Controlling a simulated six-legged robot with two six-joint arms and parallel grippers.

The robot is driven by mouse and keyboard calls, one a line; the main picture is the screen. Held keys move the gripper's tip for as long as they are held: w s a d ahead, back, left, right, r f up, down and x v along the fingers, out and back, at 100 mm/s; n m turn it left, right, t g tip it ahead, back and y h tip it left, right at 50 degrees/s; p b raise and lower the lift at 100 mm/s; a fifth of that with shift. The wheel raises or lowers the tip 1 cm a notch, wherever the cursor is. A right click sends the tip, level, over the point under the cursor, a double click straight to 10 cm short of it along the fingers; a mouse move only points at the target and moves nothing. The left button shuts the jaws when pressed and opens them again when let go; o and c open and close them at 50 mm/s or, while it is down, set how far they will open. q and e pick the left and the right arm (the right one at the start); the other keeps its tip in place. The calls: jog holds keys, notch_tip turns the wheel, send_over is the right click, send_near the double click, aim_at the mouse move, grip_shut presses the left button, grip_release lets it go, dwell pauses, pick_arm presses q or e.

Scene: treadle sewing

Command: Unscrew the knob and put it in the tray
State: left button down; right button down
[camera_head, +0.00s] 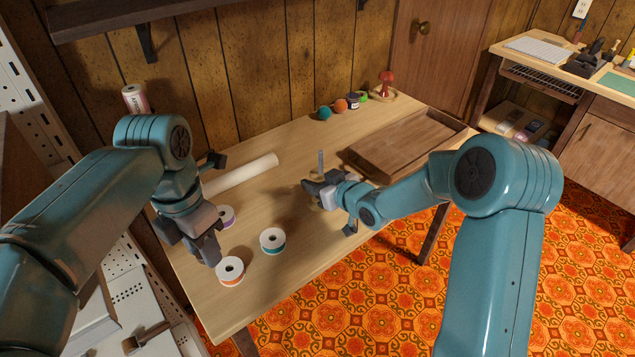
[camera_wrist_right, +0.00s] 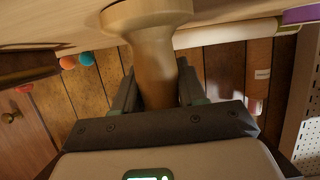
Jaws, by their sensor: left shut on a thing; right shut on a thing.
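My right gripper (camera_head: 320,190) is shut on a turned wooden piece (camera_wrist_right: 155,70) over the middle of the table. In the right wrist view its narrow body is between the jaws and its wide round end is toward the tabletop. A thin grey upright rod (camera_head: 321,160) shows above this gripper. I cannot tell a separate knob. My left gripper (camera_head: 207,252) points down near the front left spools. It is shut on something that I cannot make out. The wooden tray (camera_head: 385,165) lies at the back right of the table and looks empty.
An orange-and-white spool (camera_head: 230,271), a teal spool (camera_head: 272,241) and a purple spool (camera_head: 227,216) stand near my left gripper. A cream roll (camera_head: 243,174) lies behind. Small balls (camera_head: 340,106), jars and a red pincushion (camera_head: 386,84) line the back edge. The table (camera_head: 290,205) is otherwise clear.

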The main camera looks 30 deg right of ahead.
jog(key=shift+f, duration=0.1)
jog(key=c, duration=0.6)
grip_release()
jog(key=shift+c, duration=0.2)
